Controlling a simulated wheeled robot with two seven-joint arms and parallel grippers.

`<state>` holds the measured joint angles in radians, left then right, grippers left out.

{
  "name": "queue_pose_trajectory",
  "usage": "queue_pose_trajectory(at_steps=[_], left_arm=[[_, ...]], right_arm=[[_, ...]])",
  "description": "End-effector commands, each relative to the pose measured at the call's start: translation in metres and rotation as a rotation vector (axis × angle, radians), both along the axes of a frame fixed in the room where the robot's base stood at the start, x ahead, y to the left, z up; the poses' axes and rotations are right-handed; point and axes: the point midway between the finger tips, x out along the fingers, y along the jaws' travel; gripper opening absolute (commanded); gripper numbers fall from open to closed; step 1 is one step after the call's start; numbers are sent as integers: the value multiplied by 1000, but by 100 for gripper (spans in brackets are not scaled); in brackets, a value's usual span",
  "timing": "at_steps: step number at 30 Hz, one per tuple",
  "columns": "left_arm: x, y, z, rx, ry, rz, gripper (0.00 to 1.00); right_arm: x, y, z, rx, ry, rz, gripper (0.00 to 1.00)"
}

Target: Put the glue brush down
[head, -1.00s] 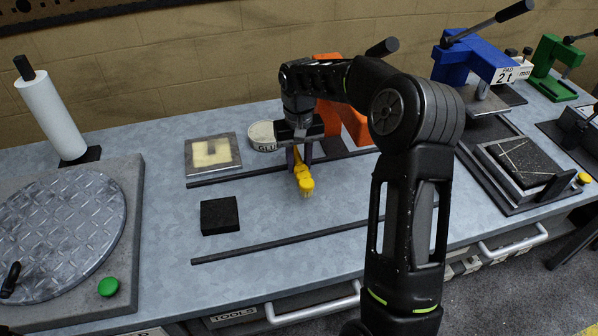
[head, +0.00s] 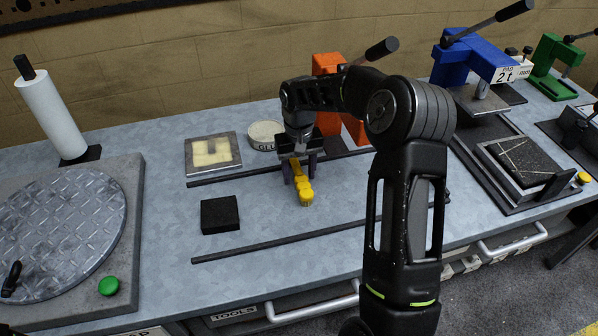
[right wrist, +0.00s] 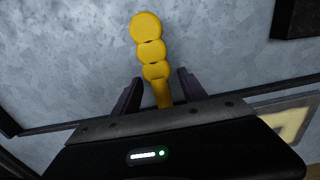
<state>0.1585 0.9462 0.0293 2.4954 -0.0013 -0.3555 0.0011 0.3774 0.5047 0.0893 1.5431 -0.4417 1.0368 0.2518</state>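The glue brush (head: 305,190) is yellow with rounded, bead-like segments. It is at the bench top between two dark rails, its near end pointing toward the front edge. It also shows in the right wrist view (right wrist: 151,50), with its narrow part between my fingers. My right gripper (head: 300,175) is open around the brush; in the right wrist view the gripper (right wrist: 159,88) has a gap on each side of it. The brush's far end is hidden under the gripper. My left gripper is not in view.
A glue tin (head: 264,135) and a framed yellowish pad (head: 212,152) are behind the brush. A black block (head: 220,215) lies to its left. An orange press (head: 328,68) stands behind the right arm. The bench between block and brush is clear.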

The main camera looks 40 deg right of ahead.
Motion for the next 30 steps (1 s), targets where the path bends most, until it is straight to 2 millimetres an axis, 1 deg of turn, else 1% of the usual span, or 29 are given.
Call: queue_pose_trajectory(at_steps=[5,8,11,14,17,21,25,27,30], left_arm=[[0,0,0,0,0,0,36],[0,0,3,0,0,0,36],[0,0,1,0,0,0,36],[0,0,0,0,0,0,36],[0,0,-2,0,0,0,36],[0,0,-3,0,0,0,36],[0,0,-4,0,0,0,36],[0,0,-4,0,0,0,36],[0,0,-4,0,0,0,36]], right_arm=[[0,0,0,0,0,0,50],[0,0,4,0,0,0,50],[1,0,11,-2,-2,0,50],[1,0,24,-1,-3,0,50],[2,-1,43,-2,-6,-1,50],[1,0,73,-2,-5,-1,50],[1,0,99,0,-4,0,50],[1,0,109,-1,-2,0,50],[1,-1,118,0,-1,0,50]])
